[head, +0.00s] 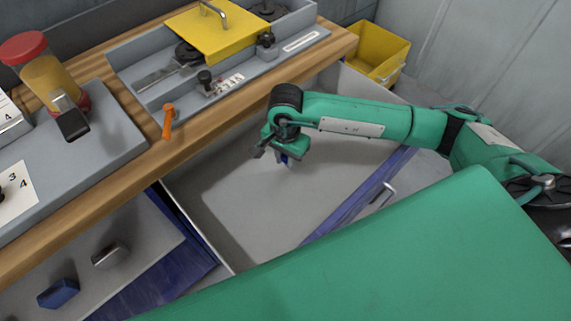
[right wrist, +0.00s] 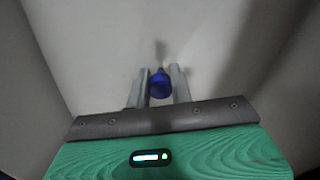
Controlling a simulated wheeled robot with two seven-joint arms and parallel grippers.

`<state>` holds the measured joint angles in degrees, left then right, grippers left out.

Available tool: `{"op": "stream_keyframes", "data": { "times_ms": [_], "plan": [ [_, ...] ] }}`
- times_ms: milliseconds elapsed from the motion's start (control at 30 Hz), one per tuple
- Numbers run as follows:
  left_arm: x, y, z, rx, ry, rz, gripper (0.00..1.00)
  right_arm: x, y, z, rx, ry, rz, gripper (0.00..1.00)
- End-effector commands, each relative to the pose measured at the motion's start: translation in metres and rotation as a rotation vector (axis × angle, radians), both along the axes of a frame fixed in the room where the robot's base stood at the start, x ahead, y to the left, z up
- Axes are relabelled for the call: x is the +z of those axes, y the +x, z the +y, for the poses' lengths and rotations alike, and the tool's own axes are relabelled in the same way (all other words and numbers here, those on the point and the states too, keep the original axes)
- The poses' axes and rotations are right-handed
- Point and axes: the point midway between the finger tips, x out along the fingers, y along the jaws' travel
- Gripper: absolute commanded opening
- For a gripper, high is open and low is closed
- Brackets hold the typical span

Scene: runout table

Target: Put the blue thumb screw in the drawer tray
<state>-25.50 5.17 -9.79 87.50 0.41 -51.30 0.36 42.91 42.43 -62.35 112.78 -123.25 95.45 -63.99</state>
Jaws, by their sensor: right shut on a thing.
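The blue thumb screw (right wrist: 160,84) is between the two fingers of my right gripper (right wrist: 161,86) in the right wrist view. In the head view my right gripper (head: 277,153) points down inside the outline of the open drawer tray (head: 235,200), and a bit of the blue screw (head: 286,158) shows below it. The tray has a light grey floor and a blue front. In the right wrist view the grey tray floor (right wrist: 100,50) lies beyond the screw. I cannot tell whether the screw touches the floor. My left gripper is not in view.
A wooden-edged bench (head: 150,160) runs behind the drawer, with a yellow-lidded grey organiser (head: 225,35), an orange lever (head: 168,120) and a red-capped jar (head: 45,70). A yellow bin (head: 375,50) stands at the back right. At lower left are a blue block (head: 58,293) and a metallic piece (head: 110,255).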

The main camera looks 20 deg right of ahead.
Motion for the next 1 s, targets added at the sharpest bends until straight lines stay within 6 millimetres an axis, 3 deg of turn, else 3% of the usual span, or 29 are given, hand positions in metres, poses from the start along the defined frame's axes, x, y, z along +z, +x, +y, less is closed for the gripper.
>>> {"op": "stream_keyframes", "data": {
  "times_ms": [267, 567, 800, 833, 900, 1000],
  "plan": [
    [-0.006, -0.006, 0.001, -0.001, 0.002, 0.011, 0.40, -0.037, 0.000, 0.000, -0.001, -0.001, 0.002, 0.00],
    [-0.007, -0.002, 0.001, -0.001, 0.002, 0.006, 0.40, -0.038, 0.000, 0.000, 0.000, -0.001, 0.000, 0.00],
    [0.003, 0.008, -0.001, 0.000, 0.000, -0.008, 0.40, -0.040, 0.000, 0.000, 0.000, -0.001, 0.000, 0.00],
    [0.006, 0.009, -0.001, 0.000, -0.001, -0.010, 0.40, -0.040, 0.000, 0.000, 0.000, -0.001, 0.000, 0.28],
    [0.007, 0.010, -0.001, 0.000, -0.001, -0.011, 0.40, -0.040, 0.000, 0.000, 0.000, -0.001, 0.001, 0.42],
    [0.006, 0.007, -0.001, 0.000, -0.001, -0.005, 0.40, -0.040, 0.000, 0.000, 0.000, -0.001, 0.001, 0.44]
  ]
}}
